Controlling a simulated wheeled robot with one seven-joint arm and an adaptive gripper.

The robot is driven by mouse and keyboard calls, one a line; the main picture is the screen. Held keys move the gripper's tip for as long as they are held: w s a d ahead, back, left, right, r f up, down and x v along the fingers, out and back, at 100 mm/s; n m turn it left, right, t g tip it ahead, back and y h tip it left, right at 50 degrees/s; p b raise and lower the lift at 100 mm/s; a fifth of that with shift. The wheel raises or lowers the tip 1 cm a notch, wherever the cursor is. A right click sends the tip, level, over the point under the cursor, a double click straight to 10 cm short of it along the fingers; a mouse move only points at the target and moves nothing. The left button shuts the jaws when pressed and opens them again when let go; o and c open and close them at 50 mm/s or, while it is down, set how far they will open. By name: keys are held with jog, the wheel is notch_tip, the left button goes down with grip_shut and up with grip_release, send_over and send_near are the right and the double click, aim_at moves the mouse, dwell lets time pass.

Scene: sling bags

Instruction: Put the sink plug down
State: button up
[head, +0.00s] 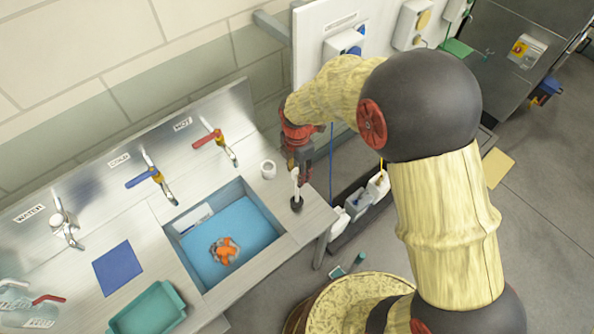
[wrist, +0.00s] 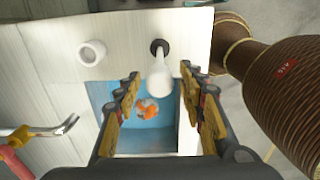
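The sink plug has a black base (head: 296,204) and a white upright handle. It appears to stand upright on the counter, between the basin and the counter's right end. In the wrist view its white handle (wrist: 160,84) points up toward the camera, with the black base beyond it. My gripper (head: 297,168) is above the plug, pointing down. In the wrist view my gripper (wrist: 159,76) is open, with the handle between its fingers and gaps visible on both sides. The sink basin (head: 172,236) lies left of the plug, with blue inside and an orange-and-grey item.
A white ring-like cup (head: 268,169) stands near the plug. Taps, including a red-handled one (head: 215,140), line the back. A blue mat (head: 118,267) and teal tray (head: 148,310) lie left of the basin. Bottles (head: 358,202) stand low beyond the counter's right end.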

notch_tip(320, 180, up, 13)
jog(key=s+d+r+m+t, duration=0.3)
jog(key=s+d+r+m, duration=0.5)
jog(key=r+m, duration=0.3)
jog(key=s+d+r+m+t, duration=0.2)
jog(key=s+d+r+m, duration=0.2)
jog(key=s+m, duration=0.8)
jog(key=shift+s+d+m+t, duration=0.15)
jog(key=shift+d+m+t, duration=0.15)
jog(key=shift+d+m, duration=0.7)
jog(key=shift+d, duration=0.1)
